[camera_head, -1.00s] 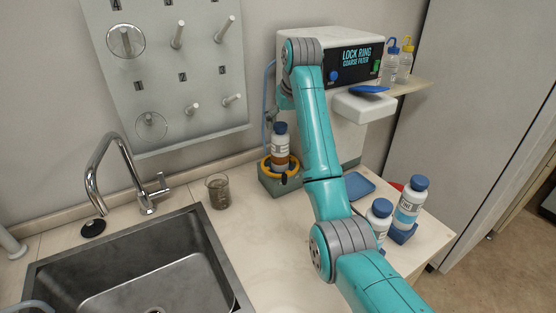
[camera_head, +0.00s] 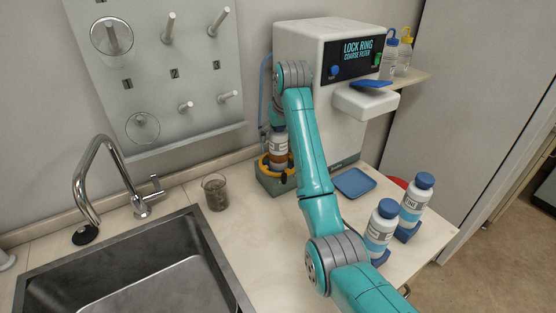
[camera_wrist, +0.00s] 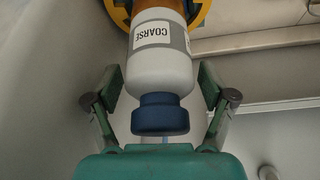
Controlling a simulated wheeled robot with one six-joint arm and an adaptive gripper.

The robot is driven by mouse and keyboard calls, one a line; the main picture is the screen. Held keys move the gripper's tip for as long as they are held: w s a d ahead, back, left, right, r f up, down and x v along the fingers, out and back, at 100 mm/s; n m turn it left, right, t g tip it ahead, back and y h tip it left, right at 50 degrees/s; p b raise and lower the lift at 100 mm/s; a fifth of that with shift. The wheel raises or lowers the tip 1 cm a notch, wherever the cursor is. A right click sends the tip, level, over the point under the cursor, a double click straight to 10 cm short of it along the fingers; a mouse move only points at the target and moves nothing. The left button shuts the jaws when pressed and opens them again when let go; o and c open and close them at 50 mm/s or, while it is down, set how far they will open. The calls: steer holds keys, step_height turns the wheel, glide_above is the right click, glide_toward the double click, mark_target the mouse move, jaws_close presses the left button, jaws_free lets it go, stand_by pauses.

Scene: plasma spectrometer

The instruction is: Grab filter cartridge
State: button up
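The filter cartridge is a white bottle (camera_wrist: 162,65) with a grey "COARSE" label, a blue cap and an amber end, in the wrist view. My gripper (camera_wrist: 160,84) is open, with one finger on each side of the cartridge and a visible gap to each. The gripper is mostly hidden behind my arm in the head view.
The white filter machine (camera_head: 305,50) stands close behind my arm. Two blue-capped bottles (camera_head: 379,232) (camera_head: 414,203) stand in blue holders at right. A beaker (camera_head: 215,193) and sink (camera_head: 140,270) lie left. A blue pad (camera_head: 354,182) lies on the counter.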

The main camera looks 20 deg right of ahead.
jaws_close()
steer(key=shift+r, duration=0.15)
